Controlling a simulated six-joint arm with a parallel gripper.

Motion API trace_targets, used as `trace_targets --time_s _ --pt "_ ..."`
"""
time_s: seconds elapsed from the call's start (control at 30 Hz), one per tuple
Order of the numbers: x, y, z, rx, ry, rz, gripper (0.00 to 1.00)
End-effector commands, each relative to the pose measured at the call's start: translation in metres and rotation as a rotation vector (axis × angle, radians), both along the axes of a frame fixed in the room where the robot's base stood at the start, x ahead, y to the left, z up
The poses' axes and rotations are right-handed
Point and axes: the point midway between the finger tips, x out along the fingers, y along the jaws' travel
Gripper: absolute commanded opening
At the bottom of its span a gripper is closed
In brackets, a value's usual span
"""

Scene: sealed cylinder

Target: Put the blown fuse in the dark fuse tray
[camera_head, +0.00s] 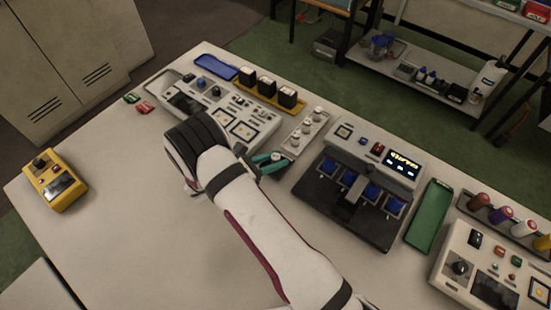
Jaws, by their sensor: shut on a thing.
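I cannot make out the blown fuse in this view. My arm reaches up from the bottom to a black ribbed wrist joint above the table's left half. The arm hides my gripper's jaws and anything between them. No tray here can be told for certain as the dark fuse tray. A dark narrow tray (476,208) at the right holds several upright coloured cylinders, so I cannot tell if it is the one. A pale strip (291,145) with small light-topped pieces lies right of the wrist, and I cannot tell whether these are fuses.
Right of the wrist lies a teal-handled tool (270,160). A dark-based device (316,192) with blue blocks, a green tray (429,215), a control panel (458,250) and a blue tray (215,66) line the far side. A yellow box (57,185) stands left. The left-front table is clear.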

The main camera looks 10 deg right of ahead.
Motion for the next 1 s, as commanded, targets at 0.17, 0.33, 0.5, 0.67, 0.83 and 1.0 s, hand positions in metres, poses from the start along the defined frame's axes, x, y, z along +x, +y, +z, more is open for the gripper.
trace_targets --time_s 0.17,0.33,0.5,0.67,0.83,1.0 --pt "0.0 0.0 -0.003 0.0 0.001 0.0 0.4" --pt "0.0 0.0 -0.002 0.0 0.0 0.0 0.61" --pt "0.0 0.0 -0.002 0.0 0.0 0.0 0.61" --pt "-0.005 0.01 0.005 0.001 -0.002 0.002 0.61" --pt "-0.026 0.05 0.024 0.002 -0.003 0.005 0.61" --pt "-0.044 0.083 0.04 0.002 -0.003 0.003 0.61"
